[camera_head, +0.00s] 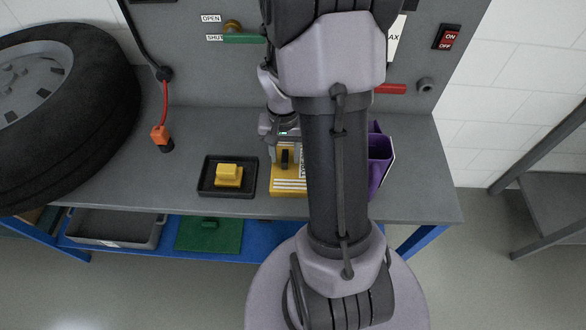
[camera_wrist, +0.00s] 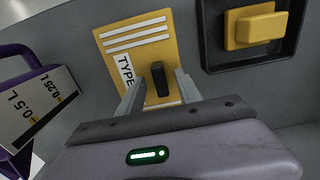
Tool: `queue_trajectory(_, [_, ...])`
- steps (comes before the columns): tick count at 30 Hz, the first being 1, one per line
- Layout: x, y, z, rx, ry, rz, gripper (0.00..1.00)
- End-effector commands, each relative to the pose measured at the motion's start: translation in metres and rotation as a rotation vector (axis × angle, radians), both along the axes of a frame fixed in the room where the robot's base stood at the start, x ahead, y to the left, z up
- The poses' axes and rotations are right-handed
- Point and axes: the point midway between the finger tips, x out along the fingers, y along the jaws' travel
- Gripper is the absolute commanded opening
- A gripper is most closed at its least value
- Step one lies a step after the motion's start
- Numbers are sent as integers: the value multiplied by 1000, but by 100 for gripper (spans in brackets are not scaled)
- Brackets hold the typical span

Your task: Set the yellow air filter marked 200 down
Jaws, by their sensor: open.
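A flat yellow piece with white stripes, which I take for the air filter (camera_head: 289,185), lies on the grey bench near its front edge. The filter also shows in the wrist view (camera_wrist: 150,52), with a black upright grip (camera_wrist: 159,80) and a white label reading "TYPE"; no number is readable. My gripper (camera_wrist: 158,90) is open, with one finger on each side of the black grip. Contact with the grip cannot be told. In the head view my gripper (camera_head: 285,150) is over the filter, and my arm hides part of the area to the right.
A black tray (camera_head: 205,188) holding a yellow block (camera_head: 229,175) stands just left of the filter. A purple measuring jug (camera_head: 380,160) stands to the right. A large tyre (camera_head: 100,130) and an orange connector (camera_head: 160,136) are on the left. The bench's front right is clear.

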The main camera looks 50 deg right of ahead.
Motion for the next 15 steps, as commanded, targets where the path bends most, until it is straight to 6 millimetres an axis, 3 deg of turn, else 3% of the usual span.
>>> queue_trajectory(5, [0,0,0,-1,-1,0,42])
queue_trajectory(12, [0,0,0,-1,-1,1,0])
queue_trajectory(15, [0,0,0,-1,-1,1,0])
